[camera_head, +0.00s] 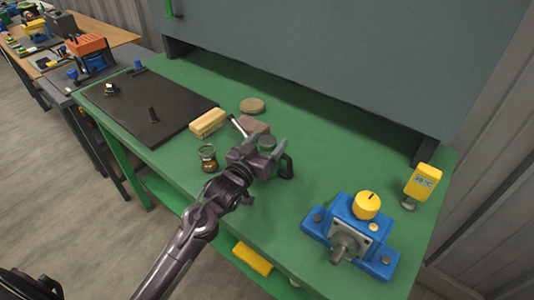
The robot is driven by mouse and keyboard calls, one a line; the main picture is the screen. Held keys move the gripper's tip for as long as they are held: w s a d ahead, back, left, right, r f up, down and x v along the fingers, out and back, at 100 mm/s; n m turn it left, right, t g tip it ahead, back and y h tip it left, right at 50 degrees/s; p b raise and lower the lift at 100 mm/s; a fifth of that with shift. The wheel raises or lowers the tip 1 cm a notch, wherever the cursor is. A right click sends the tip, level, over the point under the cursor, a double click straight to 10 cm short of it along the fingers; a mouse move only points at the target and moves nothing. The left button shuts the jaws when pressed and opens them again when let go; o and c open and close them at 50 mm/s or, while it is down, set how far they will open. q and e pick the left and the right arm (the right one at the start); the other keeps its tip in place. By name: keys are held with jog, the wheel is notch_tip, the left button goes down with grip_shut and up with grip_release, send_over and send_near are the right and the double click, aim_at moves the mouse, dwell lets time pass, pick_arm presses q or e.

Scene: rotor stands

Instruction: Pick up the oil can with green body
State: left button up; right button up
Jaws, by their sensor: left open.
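My left gripper (266,147) is open over the middle of the green bench, its fingers spread and pointing away from me. A round grey-green top (267,142) shows between the fingers. A thin pale spout (238,126) slants up to the left of the gripper, and a dark curved handle (288,166) shows to its right. These look like parts of the oil can, whose body is mostly hidden by my gripper. I cannot tell whether the fingers touch it. My right gripper is not in view.
A small brown jar (208,158) stands close left of my gripper. A yellow block (208,123), a brown block (254,125) and a tan disc (252,105) lie behind. A blue fixture (350,238) and yellow gauge (423,181) stand right. A dark mat (150,100) lies left.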

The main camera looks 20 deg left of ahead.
pick_arm(q)
jog(key=shift+w+d+f, duration=0.1)
jog(key=shift+w+d, duration=0.1)
jog(key=shift+w, duration=0.9)
jog(key=shift+s, duration=0.1)
jog(key=c, duration=0.3)
grip_shut()
